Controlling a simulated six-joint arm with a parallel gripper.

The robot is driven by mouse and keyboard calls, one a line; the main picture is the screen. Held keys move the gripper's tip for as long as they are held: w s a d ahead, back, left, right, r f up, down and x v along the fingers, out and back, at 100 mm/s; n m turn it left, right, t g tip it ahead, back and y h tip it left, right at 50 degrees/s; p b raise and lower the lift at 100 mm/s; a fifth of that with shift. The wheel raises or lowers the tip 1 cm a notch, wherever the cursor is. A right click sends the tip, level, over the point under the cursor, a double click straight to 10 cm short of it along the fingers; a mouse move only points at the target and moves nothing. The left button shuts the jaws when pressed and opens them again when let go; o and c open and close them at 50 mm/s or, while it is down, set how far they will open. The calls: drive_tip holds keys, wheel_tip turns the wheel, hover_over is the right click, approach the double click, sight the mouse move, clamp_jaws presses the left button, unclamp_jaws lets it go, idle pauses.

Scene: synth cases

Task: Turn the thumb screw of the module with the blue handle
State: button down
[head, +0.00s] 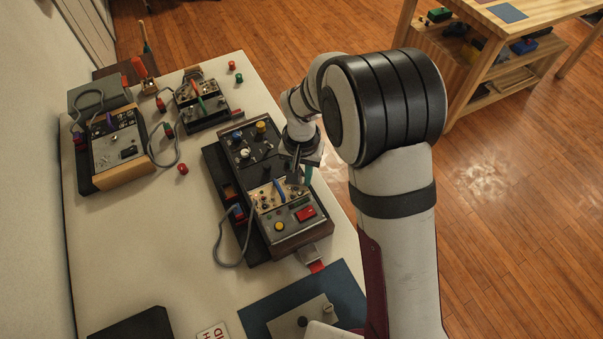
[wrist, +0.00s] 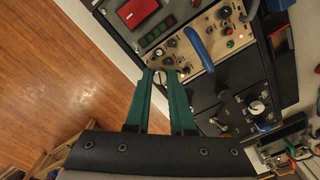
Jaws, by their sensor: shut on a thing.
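The module with the blue handle (wrist: 208,62) is a tan panel set in a dark rack case. Its blue handle (wrist: 195,47) stands across the panel, and it also shows in the head view (head: 279,190). A round silver thumb screw (wrist: 159,77) sits at the module's near end in the wrist view. My gripper (wrist: 160,73) has two green fingers, one on each side of this screw, and is shut on it. In the head view my gripper (head: 296,178) is over the right end of the tan module, and the screw is hidden there.
The case also holds a panel with a red rectangular part (head: 305,214) and a dark panel with knobs (head: 244,153). A grey cable (head: 219,240) loops at its left. Two other cases (head: 118,149) (head: 201,105) stand further back. The table's right edge is close to my arm.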

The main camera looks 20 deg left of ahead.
drive_tip(key=m, duration=0.6)
drive_tip(key=shift+m, duration=0.4)
idle(0.4)
drive_tip(key=c, duration=0.8)
unclamp_jaws()
drive_tip(key=shift+o, duration=0.2)
wheel_tip(320, 180, up, 16)
drive_tip(key=shift+f, duration=0.1)
